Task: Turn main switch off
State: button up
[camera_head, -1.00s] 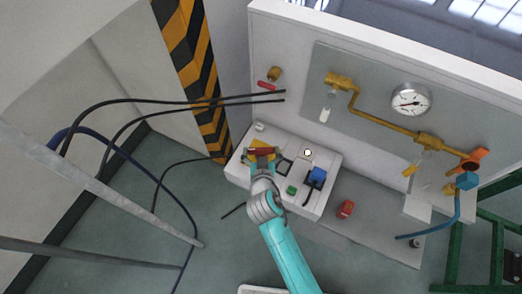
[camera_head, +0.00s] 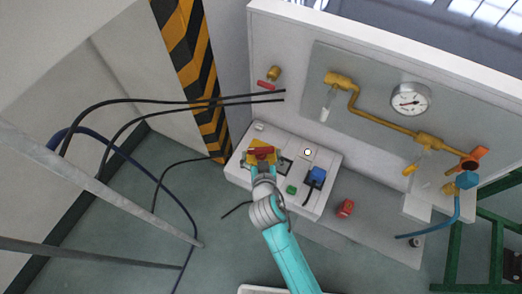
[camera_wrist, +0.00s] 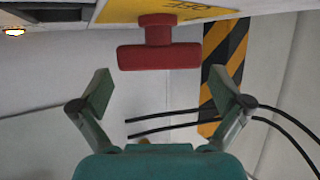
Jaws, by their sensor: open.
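The main switch is a red T-shaped handle (camera_wrist: 158,56) on a yellow plate (camera_wrist: 205,10) with partly visible lettering ending in "OFF". In the wrist view the handle's bar lies across the picture, ahead of and between my gripper's open fingers (camera_wrist: 160,98), with a gap to them. In the head view the red handle (camera_head: 261,151) and yellow plate (camera_head: 252,160) sit at the left part of the white control box (camera_head: 320,205). My gripper (camera_head: 264,166) is just in front of the handle there. Its fingers are hard to make out in that view.
The box also carries a green button (camera_head: 291,190), a blue plug (camera_head: 316,177) and a white round light (camera_head: 308,153). A red block (camera_head: 345,208) lies right of it. Above are brass pipes (camera_head: 385,125) and a gauge (camera_head: 411,100). Black cables (camera_head: 150,102) run at left.

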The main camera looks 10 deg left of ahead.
jog(key=v, duration=1)
jog(key=shift+s+r, duration=0.1)
